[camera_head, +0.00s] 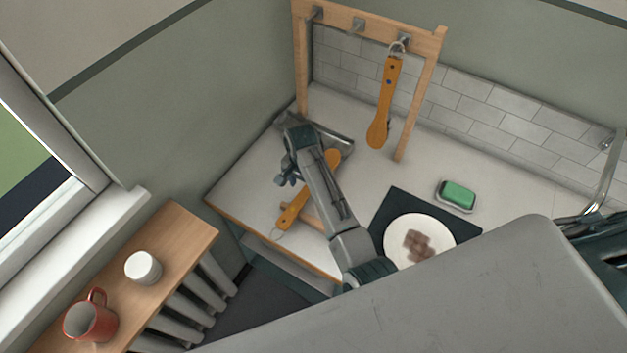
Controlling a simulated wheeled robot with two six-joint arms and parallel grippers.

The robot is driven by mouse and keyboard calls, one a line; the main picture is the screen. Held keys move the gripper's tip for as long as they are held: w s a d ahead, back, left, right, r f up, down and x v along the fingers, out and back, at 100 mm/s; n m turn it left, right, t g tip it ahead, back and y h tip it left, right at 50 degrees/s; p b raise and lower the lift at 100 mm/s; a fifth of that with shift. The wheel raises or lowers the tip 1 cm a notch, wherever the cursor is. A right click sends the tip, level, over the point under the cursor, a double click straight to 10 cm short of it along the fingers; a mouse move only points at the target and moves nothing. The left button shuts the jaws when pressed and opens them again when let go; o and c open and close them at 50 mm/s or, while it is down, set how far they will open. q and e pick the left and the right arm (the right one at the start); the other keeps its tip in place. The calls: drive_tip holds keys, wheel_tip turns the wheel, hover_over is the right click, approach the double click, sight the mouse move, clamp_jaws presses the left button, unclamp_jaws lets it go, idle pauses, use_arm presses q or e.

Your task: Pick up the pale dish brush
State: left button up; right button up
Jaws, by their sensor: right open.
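Two wooden brushes of much the same orange-brown colour show, and I cannot tell which is the pale one. One brush (294,209) lies on the counter, with a wire loop at its near end. My right arm hides its middle, and its rounded far end shows beyond the arm. The other brush (385,103) hangs by a loop from a hook on a wooden rack (435,50). My right gripper (287,179) is open and appears empty, left of the lying brush over the counter; its height is unclear. My left gripper is not in view.
A metal tray (330,136) sits behind my arm. A white plate (400,254) with brown pieces rests on a dark mat (405,203). A green sponge (458,194) lies in a dish. A white cup (143,267) and red mug (90,319) stand on the left shelf.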

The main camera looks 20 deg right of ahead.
sight(304, 194)
drive_tip(key=f+p, duration=0.1)
drive_tip(key=f, duration=0.1)
drive_tip(key=f+p, duration=0.1)
drive_tip(key=shift+w+f, duration=0.2)
drive_tip(key=shift+f, duration=0.2)
drive_tip(key=shift+s+f, duration=0.15)
drive_tip(key=shift+f, duration=0.4)
drive_tip(key=shift+w+f, duration=0.2)
drive_tip(key=c, duration=0.5)
drive_tip(key=shift+r, duration=0.1)
drive_tip(key=c, duration=0.6)
